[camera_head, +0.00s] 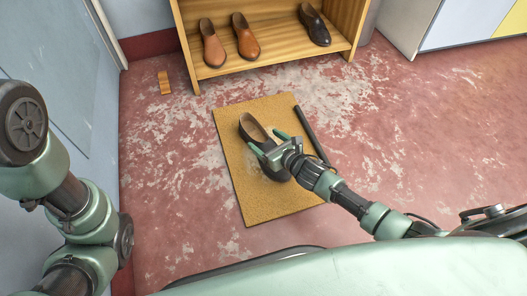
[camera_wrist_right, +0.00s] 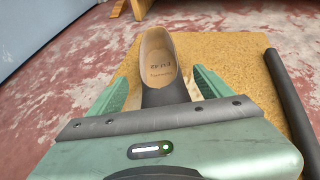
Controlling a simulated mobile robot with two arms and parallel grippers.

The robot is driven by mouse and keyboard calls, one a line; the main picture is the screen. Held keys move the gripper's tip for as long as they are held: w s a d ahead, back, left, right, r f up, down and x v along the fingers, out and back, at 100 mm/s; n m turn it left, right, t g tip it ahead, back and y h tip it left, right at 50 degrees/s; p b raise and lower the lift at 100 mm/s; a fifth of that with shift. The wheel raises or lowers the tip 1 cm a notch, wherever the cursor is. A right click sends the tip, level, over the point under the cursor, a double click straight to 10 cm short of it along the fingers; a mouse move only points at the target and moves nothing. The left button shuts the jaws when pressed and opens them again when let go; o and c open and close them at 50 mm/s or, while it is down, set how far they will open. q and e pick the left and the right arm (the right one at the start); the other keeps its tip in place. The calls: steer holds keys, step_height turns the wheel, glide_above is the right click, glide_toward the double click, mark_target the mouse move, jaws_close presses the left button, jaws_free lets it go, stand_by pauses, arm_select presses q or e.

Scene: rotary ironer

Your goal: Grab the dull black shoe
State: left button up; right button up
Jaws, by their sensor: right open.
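The dull black shoe (camera_head: 252,127) lies on a yellow-brown mat (camera_head: 246,203), its open heel end toward the shelf. Its toe end shows on the near side of my right gripper (camera_head: 271,145), which covers its middle. The right gripper is open, with its green fingers on either side of the shoe. In the right wrist view, the shoe (camera_wrist_right: 160,60) lies between the two fingertips (camera_wrist_right: 158,85), with its tan insole visible. Whether the fingers touch it I cannot tell. Of my left arm only links show at the left; its gripper is out of view.
A dark rod (camera_head: 311,135) lies along the mat's right side. A wooden shelf (camera_head: 275,71) behind holds two brown shoes (camera_head: 245,37) and a shiny black shoe (camera_head: 314,25). A small wooden piece (camera_head: 165,83) lies on the floor. The worn red floor at right is clear.

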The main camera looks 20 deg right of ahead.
steer(key=shift+x, duration=0.8)
steer(key=c, duration=1.7)
steer(key=shift+r, duration=0.1)
jaws_close()
steer(key=shift+r, duration=0.15)
